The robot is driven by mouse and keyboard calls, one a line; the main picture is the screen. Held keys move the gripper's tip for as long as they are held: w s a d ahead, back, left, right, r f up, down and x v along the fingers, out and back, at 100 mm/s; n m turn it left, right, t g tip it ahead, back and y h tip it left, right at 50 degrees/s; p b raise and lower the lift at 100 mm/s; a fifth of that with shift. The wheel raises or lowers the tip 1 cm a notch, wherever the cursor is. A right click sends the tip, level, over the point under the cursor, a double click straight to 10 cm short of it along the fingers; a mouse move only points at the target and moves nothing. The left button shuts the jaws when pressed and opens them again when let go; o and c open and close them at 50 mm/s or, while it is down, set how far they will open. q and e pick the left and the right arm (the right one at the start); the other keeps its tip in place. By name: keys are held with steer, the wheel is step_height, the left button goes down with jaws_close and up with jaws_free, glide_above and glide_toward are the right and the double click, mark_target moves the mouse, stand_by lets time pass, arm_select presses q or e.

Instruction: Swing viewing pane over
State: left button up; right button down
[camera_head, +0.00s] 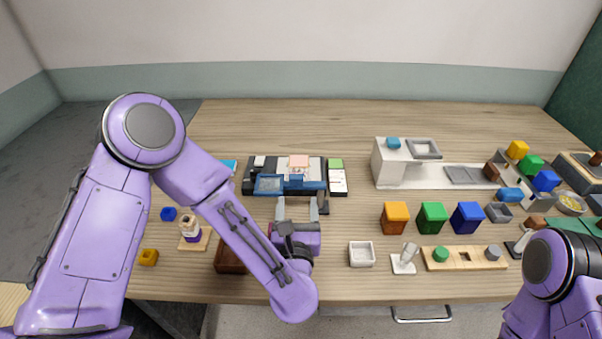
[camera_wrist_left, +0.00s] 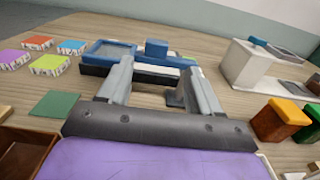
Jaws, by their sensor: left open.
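The viewing pane appears to be the blue-framed, see-through panel (camera_head: 268,184) at the front left of a dark device with a white top (camera_head: 316,166). In the left wrist view the blue-framed pane (camera_wrist_left: 108,51) lies nearly flat, beyond the left finger, with a blue block (camera_wrist_left: 156,48) to its right. My left gripper (camera_head: 298,207) is open and empty, just in front of the device, its fingers pointing at it. In the wrist view the open fingers (camera_wrist_left: 158,82) stand apart from the pane, partly hiding the device's front. My right arm shows at the lower right; its gripper is out of frame.
A pink-topped block (camera_head: 298,161) is at the device's back; a white card (camera_head: 338,181) is at its right. A brown tray (camera_head: 229,256) is partly behind my left forearm. The table's back is clear.

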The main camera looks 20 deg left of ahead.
mark_target(295, 180)
arm_select(q)
steer(key=p+x, duration=0.1)
steer(key=x, duration=0.2)
steer(key=p+x, duration=0.1)
steer(key=x, duration=0.2)
steer(key=p+x, duration=0.2)
steer(key=x, duration=0.1)
steer(key=shift+a+r, duration=0.25)
steer(key=shift+a, duration=0.05)
steer(key=shift+w, duration=0.3)
arm_select(e)
steer(key=r, duration=0.4)
steer(key=shift+s+r, duration=0.1)
steer(key=shift+s, duration=0.3)
arm_select(q)
jaws_close()
arm_select(e)
steer(key=shift+w, duration=0.1)
